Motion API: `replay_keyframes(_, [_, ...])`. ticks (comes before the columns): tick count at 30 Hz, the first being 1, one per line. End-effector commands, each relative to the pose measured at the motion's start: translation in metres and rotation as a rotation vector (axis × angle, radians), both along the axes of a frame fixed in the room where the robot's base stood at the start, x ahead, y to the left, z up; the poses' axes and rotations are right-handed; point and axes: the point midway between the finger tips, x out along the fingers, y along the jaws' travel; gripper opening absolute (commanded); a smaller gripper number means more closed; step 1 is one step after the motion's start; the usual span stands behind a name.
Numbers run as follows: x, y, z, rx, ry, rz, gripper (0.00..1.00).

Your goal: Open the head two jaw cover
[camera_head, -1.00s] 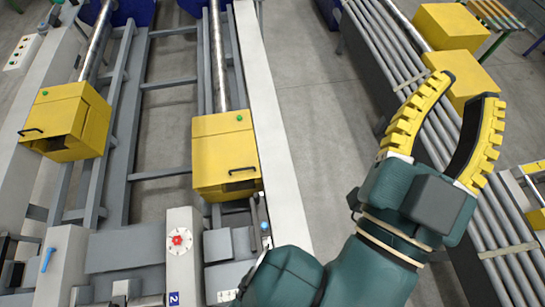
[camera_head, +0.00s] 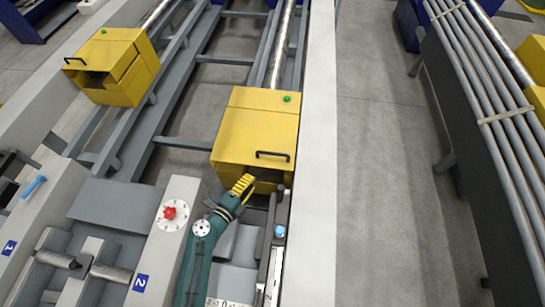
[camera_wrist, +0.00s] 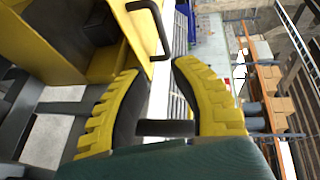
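The head two jaw cover (camera_head: 250,125) is a yellow box with a green button on top and a black handle (camera_head: 273,155) near its front edge. A blue plate marked 2 (camera_head: 140,283) is on the machine in front of it. My gripper (camera_head: 248,181) is just below the cover's front edge, left of the handle in the head view. In the wrist view my gripper (camera_wrist: 158,66) has its two yellow-and-black fingers apart. The handle (camera_wrist: 158,28) is ahead of them, its near end close to the gap between the fingertips. Nothing is gripped.
A second yellow cover (camera_head: 115,62) with a black handle stands at the upper left, on the line marked 1 (camera_head: 9,248). A red knob (camera_head: 169,212) is left of my arm. A white rail (camera_head: 317,150) runs along the right, with open floor (camera_head: 380,160) beyond.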

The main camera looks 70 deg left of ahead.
Motion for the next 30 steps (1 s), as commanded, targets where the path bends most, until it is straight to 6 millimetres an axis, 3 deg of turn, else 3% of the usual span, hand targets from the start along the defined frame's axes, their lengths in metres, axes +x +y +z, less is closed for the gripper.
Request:
replay_keyframes(16, [0.104, 0.073, -0.023, 0.004, -0.005, -0.003, 0.26])
replay_keyframes(22, [0.120, 0.086, -0.026, 0.003, -0.004, 0.000, 0.26])
replay_keyframes(30, [0.122, 0.087, -0.025, 0.002, -0.003, 0.000, 0.26])
